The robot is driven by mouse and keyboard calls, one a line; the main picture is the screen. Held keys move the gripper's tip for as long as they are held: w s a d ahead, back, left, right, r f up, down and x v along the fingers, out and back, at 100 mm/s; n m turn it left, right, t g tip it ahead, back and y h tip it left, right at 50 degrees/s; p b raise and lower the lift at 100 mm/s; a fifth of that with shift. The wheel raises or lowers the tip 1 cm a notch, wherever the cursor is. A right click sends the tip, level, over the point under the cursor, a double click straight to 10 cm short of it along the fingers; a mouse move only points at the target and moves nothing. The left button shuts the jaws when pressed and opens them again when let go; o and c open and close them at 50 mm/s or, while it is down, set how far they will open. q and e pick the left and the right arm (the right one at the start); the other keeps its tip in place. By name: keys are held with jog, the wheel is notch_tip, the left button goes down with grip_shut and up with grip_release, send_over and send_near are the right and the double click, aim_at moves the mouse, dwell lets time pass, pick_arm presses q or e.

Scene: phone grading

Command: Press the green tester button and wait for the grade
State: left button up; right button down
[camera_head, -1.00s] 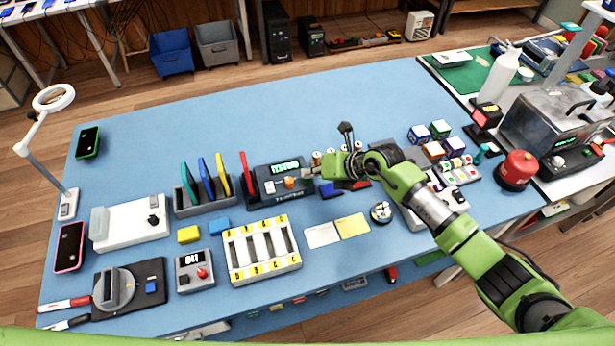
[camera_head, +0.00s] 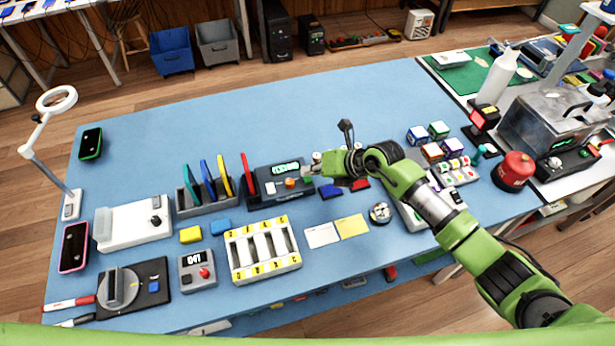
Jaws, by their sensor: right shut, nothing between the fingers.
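The tester (camera_head: 268,188) is a dark box with a lit green display (camera_head: 286,168) near the middle of the blue table. An orange button (camera_head: 290,183) shows on its face; I cannot make out a green button, and the tester's right end is partly covered by my gripper. My right gripper (camera_head: 309,172) is shut and empty, its fingertips at the right end of the tester. Whether it touches is not clear. The display writing is too small to read surely. My left gripper is out of view.
A rack of coloured upright phones (camera_head: 206,208) stands left of the tester. A white slotted tray (camera_head: 262,250) with yellow labels, two cards (camera_head: 352,226) and a round dial (camera_head: 380,212) lie in front. The table behind the tester is clear.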

aim_at(310, 179)
jog(key=shift+r+p, duration=2.25)
jog(key=shift+r, duration=0.35)
jog(key=shift+f, duration=0.1)
